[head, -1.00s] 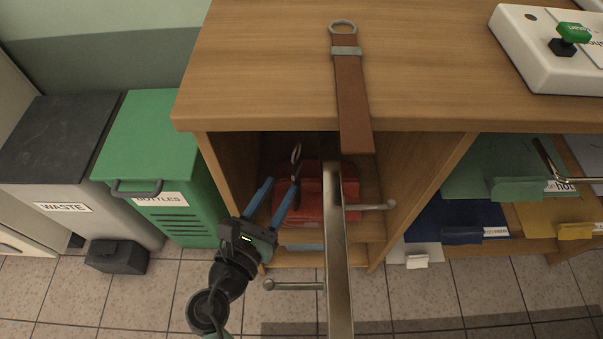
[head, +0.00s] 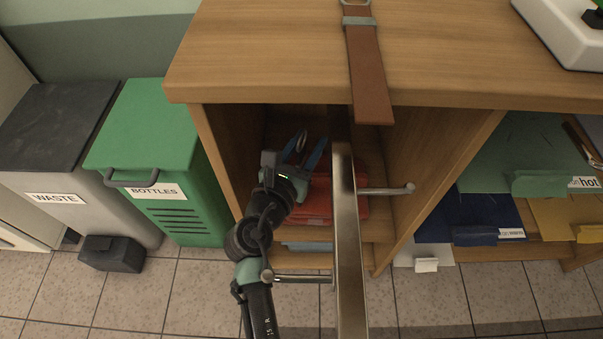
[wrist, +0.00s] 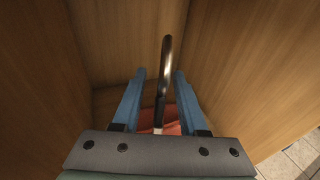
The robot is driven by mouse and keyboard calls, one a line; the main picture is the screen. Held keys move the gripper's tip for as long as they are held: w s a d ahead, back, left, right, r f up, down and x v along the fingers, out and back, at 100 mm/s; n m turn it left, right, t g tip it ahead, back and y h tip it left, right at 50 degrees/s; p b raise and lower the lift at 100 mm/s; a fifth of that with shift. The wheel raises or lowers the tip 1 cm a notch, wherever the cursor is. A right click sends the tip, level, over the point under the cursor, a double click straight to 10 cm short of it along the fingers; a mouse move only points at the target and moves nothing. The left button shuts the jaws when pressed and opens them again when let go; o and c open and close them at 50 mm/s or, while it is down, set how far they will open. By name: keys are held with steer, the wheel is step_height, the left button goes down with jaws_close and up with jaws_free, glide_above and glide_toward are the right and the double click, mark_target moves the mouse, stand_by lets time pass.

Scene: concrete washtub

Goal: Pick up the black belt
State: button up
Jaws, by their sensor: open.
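Inside the open cabinet compartment, a dark, shiny, narrow curved piece (wrist: 166,68) stands upright between my fingers in the wrist view. It seems to be the black belt's looped end, but its strap is mostly hidden. In the head view a ring-shaped end (head: 301,141) shows there. My gripper (head: 303,143) reaches into the compartment from the front, open. In the wrist view its blue fingers (wrist: 160,75) lie on either side of the dark piece, with a gap on the left; contact on the right is unclear.
A red item (head: 318,205) lies in the compartment below. A metal bar (head: 347,240) with side pegs stands in front, close to my arm's right. Wooden walls flank the gripper. A brown belt (head: 368,75) hangs over the cabinet top edge. A green bottles bin (head: 150,140) stands left.

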jaws_close()
stand_by(1.4)
